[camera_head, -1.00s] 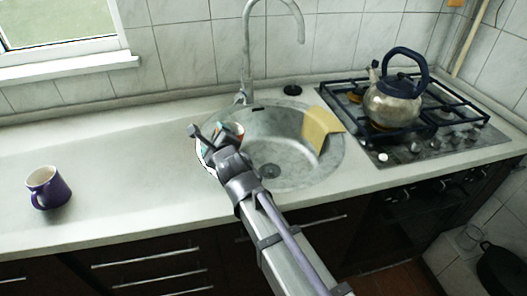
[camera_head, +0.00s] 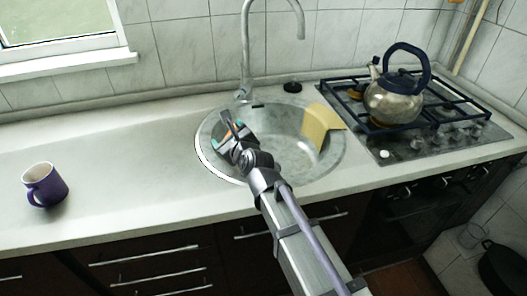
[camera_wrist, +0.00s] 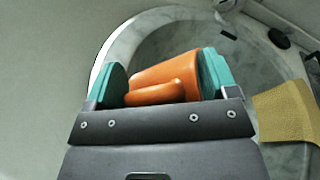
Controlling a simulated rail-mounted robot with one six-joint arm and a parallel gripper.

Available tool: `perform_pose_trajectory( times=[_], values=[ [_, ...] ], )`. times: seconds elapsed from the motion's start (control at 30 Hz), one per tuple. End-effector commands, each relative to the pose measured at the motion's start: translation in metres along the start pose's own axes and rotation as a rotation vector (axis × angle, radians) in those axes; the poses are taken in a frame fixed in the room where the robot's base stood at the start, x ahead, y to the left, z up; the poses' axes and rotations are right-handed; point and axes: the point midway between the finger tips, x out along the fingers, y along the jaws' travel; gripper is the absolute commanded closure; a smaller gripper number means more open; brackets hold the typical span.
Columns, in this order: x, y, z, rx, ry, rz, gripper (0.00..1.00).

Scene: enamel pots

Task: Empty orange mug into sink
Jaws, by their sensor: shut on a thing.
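The orange mug (camera_wrist: 165,72) is between the teal finger pads of my gripper (camera_wrist: 163,80) in the wrist view, with its handle towards the camera. My gripper (camera_head: 232,137) is shut on it. In the head view, the gripper is over the left part of the round sink (camera_head: 336,157) and hides most of the mug. The sink also shows behind the mug in the wrist view (camera_wrist: 122,40). The inside of the mug is hidden, and I cannot tell whether it holds anything.
A tall faucet (camera_head: 246,50) stands behind the sink. A yellow cloth (camera_head: 320,124) hangs over the sink's right side. A purple mug (camera_head: 45,186) stands on the counter at left. A kettle (camera_head: 394,100) stands on the stove at right.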

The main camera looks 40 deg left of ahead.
Motion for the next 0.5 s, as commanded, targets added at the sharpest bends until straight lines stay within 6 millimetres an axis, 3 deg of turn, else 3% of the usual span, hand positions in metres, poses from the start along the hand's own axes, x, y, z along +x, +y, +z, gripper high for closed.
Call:
perform_pose_trajectory(
  times=[0.5],
  values=[
    [-0.0021,-0.0071,0.0039,0.068,-0.011,0.009,0.71]
  ],
)
